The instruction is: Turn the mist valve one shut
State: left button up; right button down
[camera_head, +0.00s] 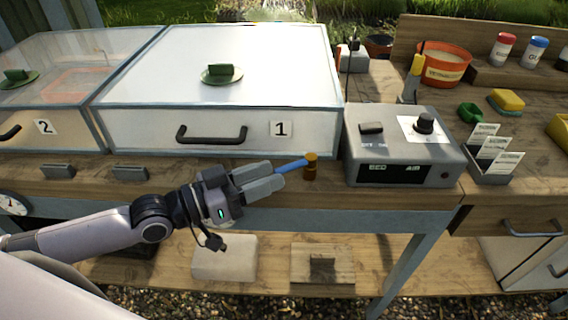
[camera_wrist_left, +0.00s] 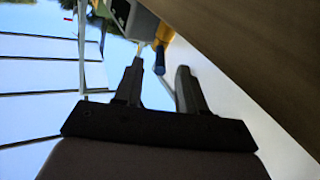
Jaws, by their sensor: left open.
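The mist valve (camera_head: 311,167) is a small brass body at the front edge of the bench, below box 1. Its blue lever (camera_head: 292,165) points left, toward my left gripper (camera_head: 277,173). The gripper comes in from the left, open, with its fingertips close to the lever's free end. In the left wrist view the blue lever (camera_wrist_left: 159,62) appears between the two open fingertips (camera_wrist_left: 160,68), with the brass body (camera_wrist_left: 163,36) beyond. I cannot tell whether a finger touches the lever. My right gripper is not in view.
Box 1 (camera_head: 225,130) with a black handle stands behind the valve, and box 2 (camera_head: 60,135) is to its left. A grey control box (camera_head: 403,173) stands close to the right of the valve. Open space lies in front of the bench edge, above a lower shelf (camera_head: 275,260).

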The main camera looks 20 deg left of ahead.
aim_at(285, 166)
pick_arm(q)
jog(key=shift+x, duration=2.3)
jog(key=shift+a, duration=0.1)
grip_shut()
